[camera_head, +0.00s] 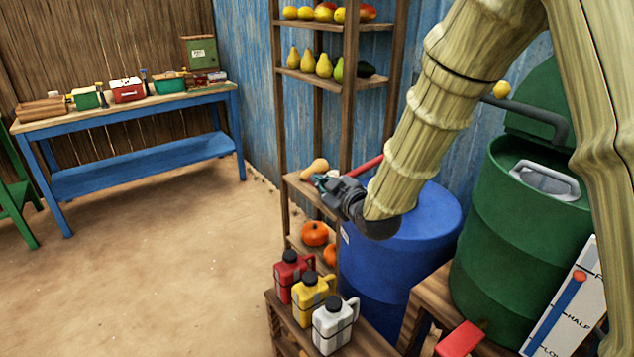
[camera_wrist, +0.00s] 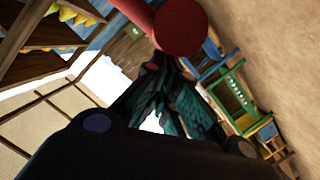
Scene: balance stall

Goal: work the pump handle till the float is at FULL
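The pump handle is a red bar (camera_head: 367,166) above the blue barrel. Its round end shows close up in the wrist view (camera_wrist: 181,28). My gripper (camera_head: 322,181) is beside the bar's near end, with its fingertips drawn together in the wrist view (camera_wrist: 163,72). The bar lies outside the fingers; whether it touches the gripper I cannot tell. The white gauge board (camera_head: 548,333) stands tilted at the lower right, with marks reading HALF and LOW and a partly hidden F mark. The red float (camera_head: 579,276) is well above HALF, close to the F mark; exact alignment is unclear.
The blue barrel (camera_head: 398,270) stands below my arm, and the green barrel (camera_head: 510,240) is to its right. Red, yellow and white jugs (camera_head: 333,325) stand on a low wooden stand. A fruit shelf (camera_head: 348,90) rises behind. The sandy floor at left is clear before the blue table (camera_head: 110,117).

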